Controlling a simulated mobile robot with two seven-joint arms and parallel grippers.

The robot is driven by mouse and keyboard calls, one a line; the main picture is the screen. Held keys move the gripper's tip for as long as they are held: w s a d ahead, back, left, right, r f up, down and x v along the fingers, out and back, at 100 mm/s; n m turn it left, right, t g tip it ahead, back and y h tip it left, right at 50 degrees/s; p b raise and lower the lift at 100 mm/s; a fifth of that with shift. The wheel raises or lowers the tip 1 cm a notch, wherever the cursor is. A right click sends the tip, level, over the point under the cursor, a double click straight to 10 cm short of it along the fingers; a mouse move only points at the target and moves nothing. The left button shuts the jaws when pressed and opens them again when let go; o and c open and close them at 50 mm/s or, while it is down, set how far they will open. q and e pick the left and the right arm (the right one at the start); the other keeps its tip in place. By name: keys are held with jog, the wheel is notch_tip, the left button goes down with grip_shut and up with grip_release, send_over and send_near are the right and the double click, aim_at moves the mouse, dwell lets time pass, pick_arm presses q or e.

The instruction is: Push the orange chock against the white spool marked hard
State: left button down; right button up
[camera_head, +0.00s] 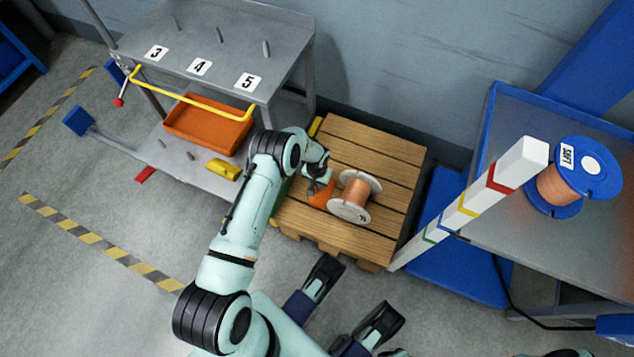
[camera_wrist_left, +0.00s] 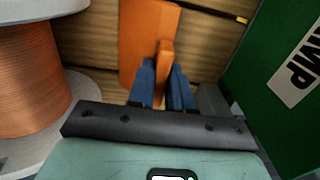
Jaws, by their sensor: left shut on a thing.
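The white spool (camera_head: 355,195) wound with copper wire rests on the wooden pallet. Its small dark mark is too small to read. In the left wrist view the spool (camera_wrist_left: 35,80) fills the left side. The orange chock (camera_head: 322,198) lies on the pallet just left of the spool; it also shows in the left wrist view (camera_wrist_left: 148,40). A narrow strip of pallet shows between chock and spool there. My left gripper (camera_head: 318,186) is shut on the chock's upright orange part; its blue fingers (camera_wrist_left: 163,84) stand either side of it.
The pallet (camera_head: 372,143) has bare slats behind and right of the spool. A green panel (camera_wrist_left: 275,70) with a partly cut-off label stands close right of my left fingers. A striped post (camera_head: 470,203) and a table with a blue spool marked SOFT (camera_head: 572,177) stand right.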

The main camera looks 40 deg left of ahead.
pick_arm(q)
jog(key=shift+w+d, duration=0.1)
jog(key=shift+d, duration=0.1)
jog(key=shift+w+d, duration=0.1)
jog(key=shift+d, duration=0.2)
jog(key=shift+w+d, duration=0.25)
jog(key=shift+d, duration=0.65)
jog(key=shift+w+d, duration=0.1)
jog(key=shift+d, duration=0.2)
jog(key=shift+w+d, duration=0.3)
jog(key=shift+d, duration=0.6)
jog(key=c, duration=1)
grip_release()
jog(key=shift+o, duration=0.2)
jog(key=shift+r, duration=0.15)
